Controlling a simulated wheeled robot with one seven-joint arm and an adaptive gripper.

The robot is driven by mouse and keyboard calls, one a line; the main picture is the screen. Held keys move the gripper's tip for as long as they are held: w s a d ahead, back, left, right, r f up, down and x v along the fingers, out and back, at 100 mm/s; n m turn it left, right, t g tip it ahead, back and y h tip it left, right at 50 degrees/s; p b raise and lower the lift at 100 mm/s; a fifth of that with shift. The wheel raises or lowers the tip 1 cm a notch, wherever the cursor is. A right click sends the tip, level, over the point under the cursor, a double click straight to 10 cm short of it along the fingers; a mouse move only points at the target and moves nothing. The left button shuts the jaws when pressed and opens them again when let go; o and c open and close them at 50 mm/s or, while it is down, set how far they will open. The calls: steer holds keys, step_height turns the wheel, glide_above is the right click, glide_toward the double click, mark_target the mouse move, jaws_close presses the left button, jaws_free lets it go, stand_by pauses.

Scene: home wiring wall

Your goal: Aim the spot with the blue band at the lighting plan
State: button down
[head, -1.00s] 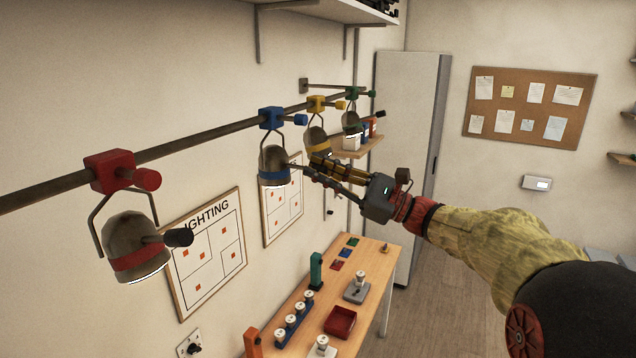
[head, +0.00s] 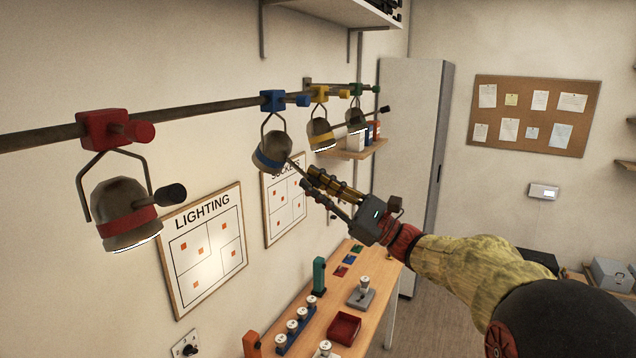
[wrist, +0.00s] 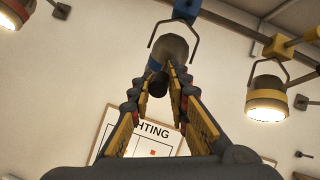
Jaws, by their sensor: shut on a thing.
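The spot with the blue band (head: 272,150) hangs from a blue clamp on the rail, its head tilted with the lamp face toward the lower left. My gripper (head: 297,168) is at its right side, shut on its dark rear handle; in the wrist view the handle (wrist: 157,86) shows between the fingers. The lighting plan (head: 204,243) is on the wall, left of and below this spot, with a bright patch over its lower middle. In the wrist view the plan (wrist: 143,138) is partly hidden behind my fingers.
A red-banded spot (head: 125,210) hangs at the left, a yellow-banded one (head: 321,133) and a green one (head: 356,118) to the right on the same rail (head: 190,112). The sockets plan (head: 284,212) hangs behind my gripper. A workbench (head: 318,318) with parts stands below.

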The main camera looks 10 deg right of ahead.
steer(key=shift+w+a+f, duration=0.1)
steer(key=shift+w+f, duration=0.05)
steer(key=shift+f, duration=0.25)
steer(key=c, duration=2)
jaws_free()
steer(key=shift+w+a, duration=0.1)
steer(key=shift+o, duration=1.3)
steer(key=shift+r, duration=0.15)
steer(key=v, duration=1.2)
